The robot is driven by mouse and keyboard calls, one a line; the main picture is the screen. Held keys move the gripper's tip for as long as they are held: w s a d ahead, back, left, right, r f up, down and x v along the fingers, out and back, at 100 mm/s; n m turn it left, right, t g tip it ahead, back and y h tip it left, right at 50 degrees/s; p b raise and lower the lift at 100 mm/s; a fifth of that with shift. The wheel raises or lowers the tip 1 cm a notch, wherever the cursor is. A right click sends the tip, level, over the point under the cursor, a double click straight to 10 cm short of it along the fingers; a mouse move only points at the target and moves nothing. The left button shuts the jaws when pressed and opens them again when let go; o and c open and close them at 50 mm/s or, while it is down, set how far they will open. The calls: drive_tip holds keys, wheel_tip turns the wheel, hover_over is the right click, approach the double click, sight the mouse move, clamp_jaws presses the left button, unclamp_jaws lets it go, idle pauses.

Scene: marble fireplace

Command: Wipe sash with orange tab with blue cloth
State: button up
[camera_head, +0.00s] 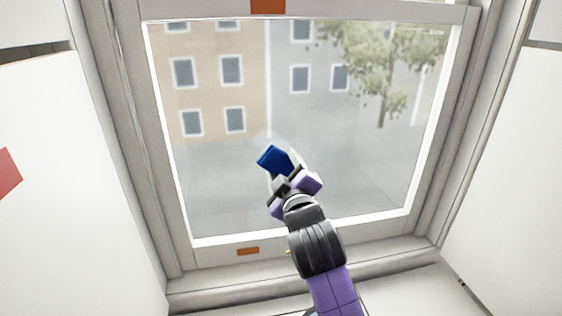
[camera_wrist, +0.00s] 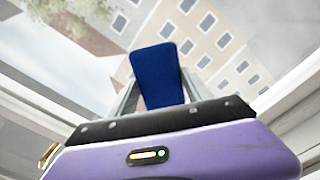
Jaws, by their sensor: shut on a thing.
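The window sash (camera_head: 380,229) has a pale frame around one large pane. One orange tab (camera_head: 248,251) is on its bottom rail, left of centre. Another orange tab (camera_head: 267,6) shows at the top edge of the view. My gripper (camera_head: 280,167) is in front of the lower middle of the pane, shut on the blue cloth (camera_head: 273,158). In the wrist view the cloth (camera_wrist: 158,75) stands up beyond the gripper as a flat blue pad, with the glass behind it. I cannot tell whether the cloth touches the glass.
White walls (camera_head: 90,160) slope in on both sides of the window recess. A sill (camera_head: 225,290) runs below the sash. A red patch (camera_head: 7,173) is at the far left. Buildings and a tree (camera_head: 375,60) show through the glass. The pane around the gripper is unobstructed.

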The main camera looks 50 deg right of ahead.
drive_tip(key=shift+s+a, duration=0.3)
drive_tip(key=shift+s, duration=0.1)
drive_tip(key=shift+v, duration=1.5)
